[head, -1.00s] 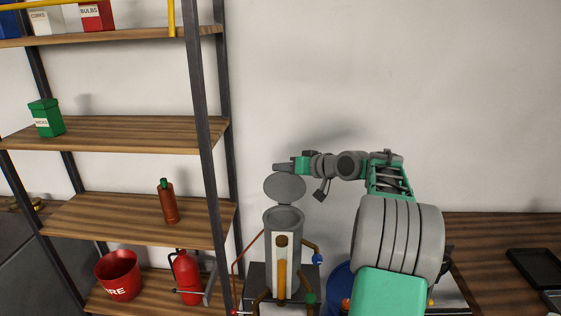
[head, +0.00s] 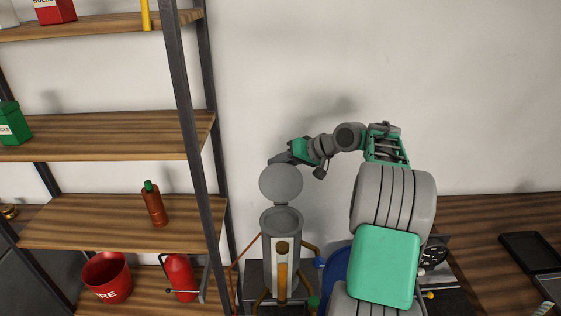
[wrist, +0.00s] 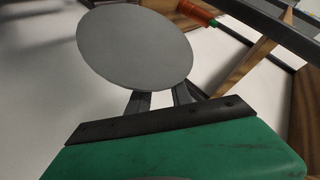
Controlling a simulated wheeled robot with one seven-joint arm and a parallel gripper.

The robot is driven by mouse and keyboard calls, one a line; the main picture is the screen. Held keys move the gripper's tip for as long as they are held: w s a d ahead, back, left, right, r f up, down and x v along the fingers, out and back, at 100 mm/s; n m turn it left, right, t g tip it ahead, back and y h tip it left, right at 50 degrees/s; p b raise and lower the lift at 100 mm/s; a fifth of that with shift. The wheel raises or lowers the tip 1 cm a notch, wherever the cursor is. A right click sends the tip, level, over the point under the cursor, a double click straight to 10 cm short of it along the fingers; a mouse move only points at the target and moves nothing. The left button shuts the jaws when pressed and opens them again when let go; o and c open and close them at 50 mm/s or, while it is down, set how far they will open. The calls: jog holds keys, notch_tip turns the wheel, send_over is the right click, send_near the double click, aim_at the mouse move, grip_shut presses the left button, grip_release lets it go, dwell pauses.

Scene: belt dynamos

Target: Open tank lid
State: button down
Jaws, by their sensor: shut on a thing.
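The tank (head: 281,248) is a grey upright cylinder with an orange-and-brown gauge on its front. Its round grey lid (head: 281,183) stands up, tilted open at the tank's rear edge, and the tank's mouth shows below it. My gripper (head: 278,161) is behind the lid's upper edge, with its fingertips mostly hidden by the lid. In the wrist view the lid (wrist: 135,48) is a large grey disc just beyond my gripper's dark fingers (wrist: 160,98), which meet its near edge. My gripper is shut on the lid.
A wooden shelf rack (head: 110,135) stands at the left with a red bottle (head: 154,204), a red bucket (head: 107,278) and a fire extinguisher (head: 180,277). A wooden counter (head: 480,240) is at the right. The wall behind is bare.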

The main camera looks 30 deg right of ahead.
jog(key=shift+s+f, duration=0.15)
jog(key=shift+f, duration=0.35)
jog(key=shift+s+f, duration=0.15)
jog(key=shift+f, duration=0.35)
jog(key=c, duration=1.3)
grip_release()
jog(key=shift+d, duration=0.1)
jog(key=shift+o, duration=0.5)
jog(key=shift+r, duration=0.1)
jog(key=shift+w+r, duration=0.15)
jog(key=shift+r, duration=0.1)
